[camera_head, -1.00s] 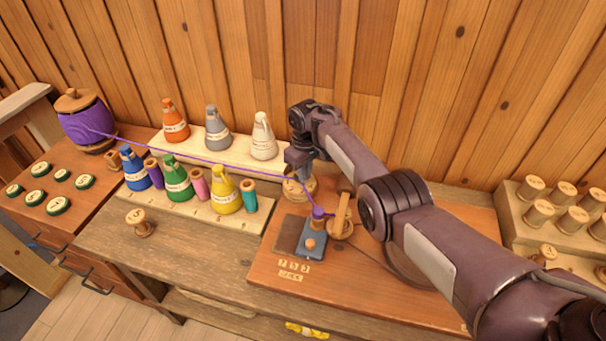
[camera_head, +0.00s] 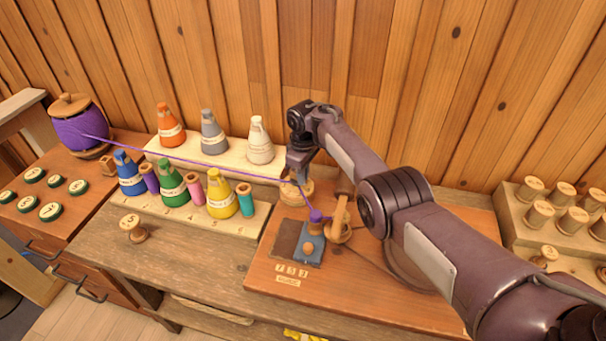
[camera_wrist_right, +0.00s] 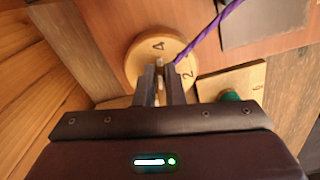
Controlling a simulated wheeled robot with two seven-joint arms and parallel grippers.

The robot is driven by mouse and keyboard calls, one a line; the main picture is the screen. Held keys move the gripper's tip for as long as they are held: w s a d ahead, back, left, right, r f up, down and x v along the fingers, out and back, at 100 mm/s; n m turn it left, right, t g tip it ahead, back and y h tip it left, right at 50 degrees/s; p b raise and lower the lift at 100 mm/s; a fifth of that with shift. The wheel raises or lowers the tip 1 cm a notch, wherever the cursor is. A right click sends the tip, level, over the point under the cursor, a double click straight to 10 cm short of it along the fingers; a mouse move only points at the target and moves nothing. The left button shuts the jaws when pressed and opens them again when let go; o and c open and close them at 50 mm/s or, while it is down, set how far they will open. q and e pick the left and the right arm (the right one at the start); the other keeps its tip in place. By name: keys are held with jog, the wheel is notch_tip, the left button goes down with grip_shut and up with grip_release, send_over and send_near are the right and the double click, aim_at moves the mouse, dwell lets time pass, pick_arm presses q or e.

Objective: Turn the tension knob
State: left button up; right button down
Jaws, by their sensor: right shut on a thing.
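The tension knob (camera_head: 296,193) is a round pale wooden dial at the back left of the reddish winder board (camera_head: 262,272). In the right wrist view the knob (camera_wrist_right: 134,62) shows the digits 4 and 2 on its face. My right gripper (camera_head: 300,178) comes down on it from above. In the wrist view the right gripper (camera_wrist_right: 164,68) has its fingers close together on a raised part at the knob's middle, which they mostly hide. A purple thread (camera_head: 215,163) passes close beside the fingers to a small purple spool (camera_head: 316,215). My left gripper is not in view.
Cone spools stand on pale racks to the left, among them a white cone (camera_head: 259,142) and a yellow cone (camera_head: 221,200). A purple-wound barrel (camera_head: 80,128) stands far left. A loose wooden spool (camera_head: 133,228) stands on the bench. Several wooden spools fill a right rack (camera_head: 510,208).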

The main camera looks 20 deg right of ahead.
jog(key=c, duration=1.5)
grip_release()
jog(key=shift+r, duration=0.55)
notch_tip(320, 180, up, 7)
jog(key=shift+f+p, duration=0.1)
jog(key=shift+p, duration=0.35)
